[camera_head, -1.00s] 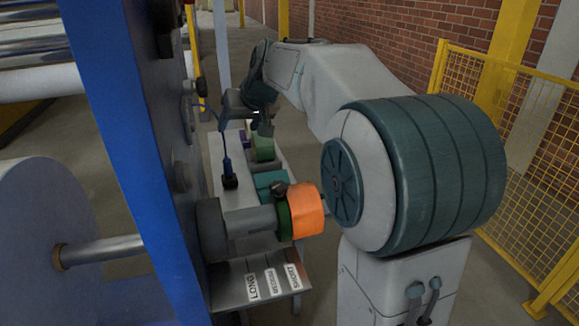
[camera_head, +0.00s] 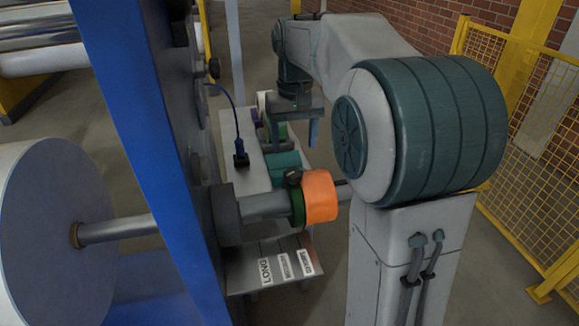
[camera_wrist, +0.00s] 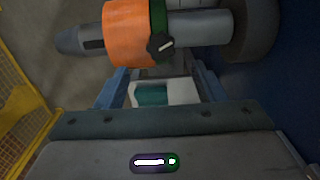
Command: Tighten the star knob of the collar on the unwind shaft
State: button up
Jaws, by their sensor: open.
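The unwind shaft (camera_head: 262,205) sticks out to the right from the machine's side plate. It carries a green collar (camera_head: 298,206) with a dark star knob (camera_head: 293,176) on top, right beside an orange sleeve (camera_head: 321,196). In the wrist view the star knob (camera_wrist: 160,45) shows at the near edge of the green collar (camera_wrist: 159,12), left of the bare shaft (camera_wrist: 205,28). My gripper (camera_head: 292,130) is open with blue fingers, beyond and above the collar. In the wrist view the knob appears above the gap between the fingers (camera_wrist: 164,88).
A pale bench (camera_head: 237,140) behind the shaft holds a teal block (camera_head: 285,166), rolls and a dark item with a blue cable (camera_head: 240,160). A labelled plate (camera_head: 285,262) lies below the shaft. The blue machine frame (camera_head: 150,150) stands left; a yellow mesh fence (camera_head: 530,150) stands right.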

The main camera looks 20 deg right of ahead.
aim_at(293, 172)
notch_tip(293, 172, down, 8)
jog(key=shift+a+r, duration=0.1)
jog(key=c, duration=1)
